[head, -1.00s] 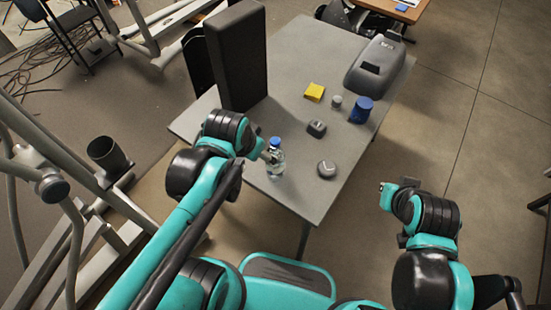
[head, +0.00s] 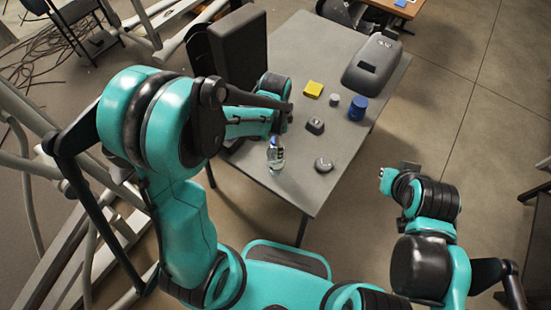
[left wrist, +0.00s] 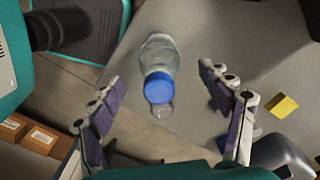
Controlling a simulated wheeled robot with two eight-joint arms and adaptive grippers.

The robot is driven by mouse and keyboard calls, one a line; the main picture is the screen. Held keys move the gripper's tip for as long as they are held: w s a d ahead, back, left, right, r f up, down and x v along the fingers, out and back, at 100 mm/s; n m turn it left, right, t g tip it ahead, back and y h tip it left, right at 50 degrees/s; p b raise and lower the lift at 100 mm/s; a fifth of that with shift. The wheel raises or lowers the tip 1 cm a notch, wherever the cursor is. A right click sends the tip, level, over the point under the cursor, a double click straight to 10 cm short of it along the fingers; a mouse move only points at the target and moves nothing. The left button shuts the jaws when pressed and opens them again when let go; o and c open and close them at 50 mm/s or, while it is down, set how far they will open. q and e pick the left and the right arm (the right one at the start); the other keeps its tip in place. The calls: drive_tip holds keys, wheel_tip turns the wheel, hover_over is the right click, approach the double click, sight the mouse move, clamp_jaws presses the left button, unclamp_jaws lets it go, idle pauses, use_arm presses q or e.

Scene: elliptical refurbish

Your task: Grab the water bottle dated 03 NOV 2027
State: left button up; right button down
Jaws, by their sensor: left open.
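A clear water bottle (head: 276,155) with a dark label stands upright near the table's front edge in the head view. In the left wrist view the bottle (left wrist: 160,55) shows its blue cap toward the camera. My left gripper (left wrist: 160,88) is open, its two fingers spread on either side of the bottle with gaps, not gripping it. In the head view the left arm's end is just above and behind the bottle and partly hides its top. No date is readable. My right gripper (head: 387,180) is off the table's right side; its fingers are too small to judge.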

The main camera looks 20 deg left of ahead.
use_arm(q)
wheel_tip(320, 180, down, 5)
drive_tip(key=shift+d+b, duration=0.1)
drive_tip(key=shift+b, duration=0.85)
clamp_jaws()
